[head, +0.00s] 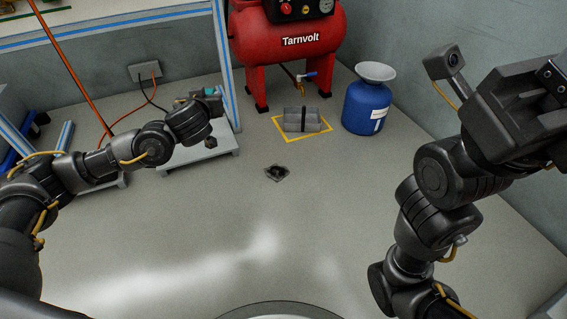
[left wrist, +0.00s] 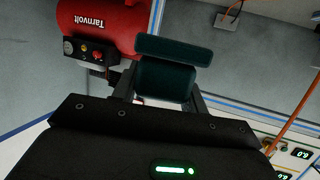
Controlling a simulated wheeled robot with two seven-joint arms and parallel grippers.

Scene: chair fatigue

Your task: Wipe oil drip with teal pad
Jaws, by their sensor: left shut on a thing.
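My left gripper (left wrist: 160,88) is shut on the teal pad (left wrist: 165,78), which shows dark teal between the fingers in the left wrist view.
A red compressor (head: 295,40) with a blue-handled valve (head: 309,75) stands at the back. In front are a grey divided tray (head: 302,124) inside a yellow floor outline and a blue drum (head: 367,108) with a funnel. A bench (head: 110,22) is at the left.

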